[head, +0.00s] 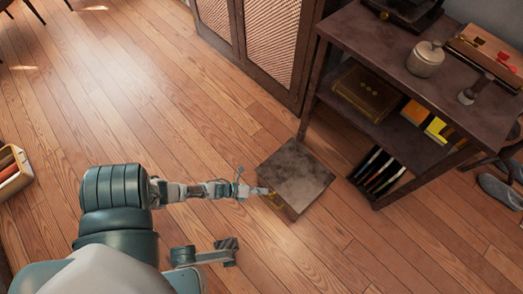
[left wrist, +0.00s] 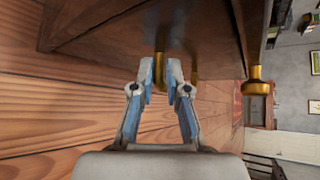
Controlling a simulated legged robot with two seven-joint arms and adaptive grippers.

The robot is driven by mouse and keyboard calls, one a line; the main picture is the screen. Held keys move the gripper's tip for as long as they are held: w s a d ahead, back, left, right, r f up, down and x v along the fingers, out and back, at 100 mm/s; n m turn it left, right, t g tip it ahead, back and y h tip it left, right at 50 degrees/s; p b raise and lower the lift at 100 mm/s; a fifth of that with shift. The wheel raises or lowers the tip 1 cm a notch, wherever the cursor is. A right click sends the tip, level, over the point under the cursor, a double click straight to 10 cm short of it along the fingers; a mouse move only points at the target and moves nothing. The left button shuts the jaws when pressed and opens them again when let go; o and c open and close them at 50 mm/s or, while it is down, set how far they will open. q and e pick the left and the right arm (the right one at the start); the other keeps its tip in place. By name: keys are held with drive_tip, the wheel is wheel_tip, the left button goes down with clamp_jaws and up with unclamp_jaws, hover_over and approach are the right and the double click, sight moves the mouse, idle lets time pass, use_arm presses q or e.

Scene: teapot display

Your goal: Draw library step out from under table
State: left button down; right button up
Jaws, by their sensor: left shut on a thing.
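The library step (head: 299,172) is a low block with a dark, worn square top and some brass low on its near side. It stands on the floor at the table's front left, close to the line between two legs of the dark wooden table (head: 345,40). My left gripper (head: 264,191) reaches its near left side. In the left wrist view, the step's dark wooden side (left wrist: 205,40) fills the top, and my left gripper (left wrist: 160,82) is shut on a brass part (left wrist: 159,62). A brass foot (left wrist: 257,88) shows to the right.
The table's lower shelf holds a brown box (head: 367,92) and yellow books (head: 420,115); several dark upright items (head: 378,170) stand below. A cabinet (head: 262,40) stands behind, slippers (head: 498,190) lie at right, and a crate (head: 12,172) stands at left. Floor toward the near right is clear.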

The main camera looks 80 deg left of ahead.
use_arm(q)
drive_tip(key=shift+s+d+f, duration=0.1)
drive_tip(key=shift+s+f, duration=0.2)
drive_tip(key=shift+s, duration=0.05)
drive_tip(key=c, duration=1.1)
unclamp_jaws()
drive_tip(key=shift+w+r, duration=0.1)
drive_tip(key=shift+w, duration=0.05)
drive_tip(key=shift+r, duration=0.1)
drive_tip(key=v, duration=1.2)
